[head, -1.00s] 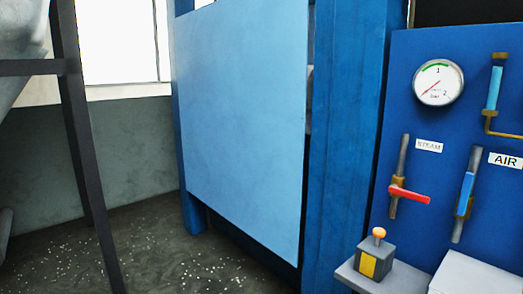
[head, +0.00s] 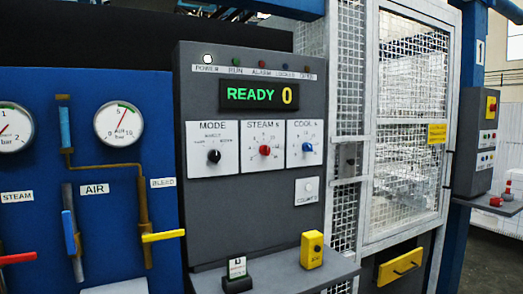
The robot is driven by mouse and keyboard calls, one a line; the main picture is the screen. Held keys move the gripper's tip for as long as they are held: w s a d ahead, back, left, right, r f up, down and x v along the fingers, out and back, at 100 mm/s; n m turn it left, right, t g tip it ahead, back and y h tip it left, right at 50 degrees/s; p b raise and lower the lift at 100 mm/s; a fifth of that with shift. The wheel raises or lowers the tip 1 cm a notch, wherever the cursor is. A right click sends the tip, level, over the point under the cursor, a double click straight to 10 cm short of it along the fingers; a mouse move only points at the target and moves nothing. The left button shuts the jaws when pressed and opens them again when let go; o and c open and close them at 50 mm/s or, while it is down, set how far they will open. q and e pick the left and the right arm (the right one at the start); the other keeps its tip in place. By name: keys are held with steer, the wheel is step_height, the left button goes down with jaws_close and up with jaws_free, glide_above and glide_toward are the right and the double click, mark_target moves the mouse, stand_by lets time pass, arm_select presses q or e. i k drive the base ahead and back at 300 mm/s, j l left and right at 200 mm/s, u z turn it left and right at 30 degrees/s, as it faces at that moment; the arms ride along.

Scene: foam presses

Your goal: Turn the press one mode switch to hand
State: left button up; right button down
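The mode switch (head: 214,156) is a small black knob on a white plate labelled MODE (head: 213,125). It sits at the left of the grey control panel (head: 255,220), below a display reading READY 0 (head: 259,96). The small position words around the knob and its pointer direction are too small to read surely. Neither of my grippers is in view.
Beside it are a red STEAM knob (head: 265,151) and a blue COOL knob (head: 307,147). A shelf (head: 290,272) juts out below, carrying a yellow box (head: 312,250). A blue valve board (head: 95,220) stands left, a mesh guard (head: 408,130) right.

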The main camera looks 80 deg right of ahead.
mark_target(214, 155)
steer(key=z, duration=2.15)
steer(key=i, duration=0.1)
